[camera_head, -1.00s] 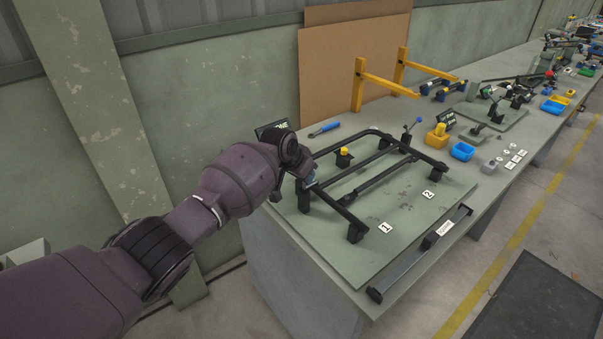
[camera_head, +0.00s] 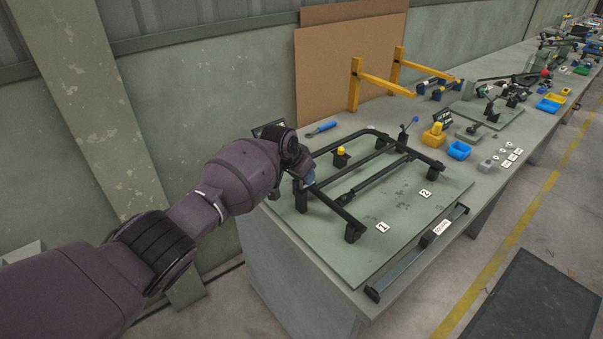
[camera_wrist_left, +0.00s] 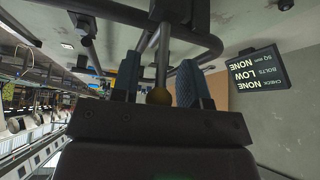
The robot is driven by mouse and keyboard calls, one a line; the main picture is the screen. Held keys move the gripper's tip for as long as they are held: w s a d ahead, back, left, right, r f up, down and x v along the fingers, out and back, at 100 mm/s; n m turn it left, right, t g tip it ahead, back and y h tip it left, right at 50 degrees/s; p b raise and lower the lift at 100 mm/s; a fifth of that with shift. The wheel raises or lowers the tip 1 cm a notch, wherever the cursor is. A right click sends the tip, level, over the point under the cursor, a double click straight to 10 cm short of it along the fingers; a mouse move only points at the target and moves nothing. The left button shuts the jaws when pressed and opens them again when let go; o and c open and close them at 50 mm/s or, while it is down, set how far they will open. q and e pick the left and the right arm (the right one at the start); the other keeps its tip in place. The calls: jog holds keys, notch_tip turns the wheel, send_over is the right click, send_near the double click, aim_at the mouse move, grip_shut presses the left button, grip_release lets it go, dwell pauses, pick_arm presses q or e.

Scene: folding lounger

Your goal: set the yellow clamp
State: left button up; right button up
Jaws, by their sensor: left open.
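The yellow clamp shows as a yellow knob on a black base (camera_head: 341,158), beside the far-left part of the black tubular frame (camera_head: 376,158). My left gripper (camera_head: 307,177) is at the frame's left corner, a short way to the left of the clamp. In the left wrist view my two blue fingers (camera_wrist_left: 159,84) are apart. Most of the fingers are hidden by my wrist in the head view. My right gripper is not in view.
The frame rests on a green board with labels 1 (camera_head: 382,227) and 2 (camera_head: 425,194). A blue-handled tool (camera_head: 321,128) lies behind it. A small display (camera_wrist_left: 257,70) is near my gripper.

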pick_arm(q)
jog(key=shift+s+a+r, duration=0.15)
jog(key=shift+r, duration=0.25)
jog(key=v, duration=1)
jog(key=shift+p, duration=0.3)
